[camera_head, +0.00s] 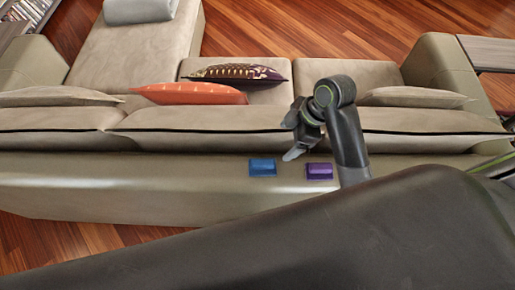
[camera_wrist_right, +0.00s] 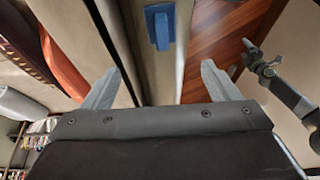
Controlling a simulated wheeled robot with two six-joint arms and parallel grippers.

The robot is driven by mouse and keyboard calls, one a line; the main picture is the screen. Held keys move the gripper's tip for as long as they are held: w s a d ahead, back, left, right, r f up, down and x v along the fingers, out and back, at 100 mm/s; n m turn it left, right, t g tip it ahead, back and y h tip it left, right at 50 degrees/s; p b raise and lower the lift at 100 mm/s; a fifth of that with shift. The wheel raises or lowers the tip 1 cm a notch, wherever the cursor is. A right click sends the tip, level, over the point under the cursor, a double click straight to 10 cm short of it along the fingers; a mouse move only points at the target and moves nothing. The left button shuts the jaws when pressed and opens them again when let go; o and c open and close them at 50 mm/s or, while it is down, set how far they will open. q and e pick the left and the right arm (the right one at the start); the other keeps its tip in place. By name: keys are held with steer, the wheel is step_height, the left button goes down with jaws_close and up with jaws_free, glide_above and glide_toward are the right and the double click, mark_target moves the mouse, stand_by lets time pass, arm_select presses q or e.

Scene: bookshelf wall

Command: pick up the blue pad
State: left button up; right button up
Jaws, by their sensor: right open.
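The blue pad (camera_head: 262,167) lies on the flat top of the sofa back (camera_head: 130,180), left of a purple pad (camera_head: 319,171). My right gripper (camera_head: 291,136) is open and empty, above and slightly right of the blue pad in the head view. In the right wrist view the blue pad (camera_wrist_right: 160,26) shows at the top centre, beyond the gap between the two open fingers (camera_wrist_right: 161,85), apart from them. Another arm of mine, likely the left, shows at the right of that view with its gripper (camera_wrist_right: 262,64); its jaw state is unclear.
An orange cushion (camera_head: 190,94), a dark patterned cushion (camera_head: 238,73) and beige back cushions (camera_head: 420,119) are behind the pads. A side table (camera_head: 490,52) stands at the right. The sofa-back top left of the blue pad is clear.

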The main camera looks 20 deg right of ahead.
steer(key=p, duration=0.1)
glide_toward(264, 162)
steer(key=shift+x, duration=1.15)
steer(key=shift+p+x, duration=0.5)
steer(key=shift+x, duration=1.4)
steer(key=shift+a+f+p, duration=0.25)
steer(key=shift+f+p, duration=0.15)
steer(key=shift+f, duration=0.2)
steer(key=x, duration=0.3)
steer(key=shift+p, duration=0.3)
arm_select(q)
steer(key=shift+s+a+r, duration=0.1)
steer(key=shift+s+r, duration=0.4)
steer(key=shift+r, duration=0.35)
steer(key=shift+s+r, duration=0.45)
steer(key=shift+r, duration=0.4)
arm_select(e)
steer(key=shift+w+a+f, duration=0.1)
steer(key=shift+w+f, duration=0.05)
steer(key=shift+f, duration=0.25)
steer(key=shift+c, duration=0.3)
steer(key=c, duration=1)
steer(key=shift+r, duration=0.1)
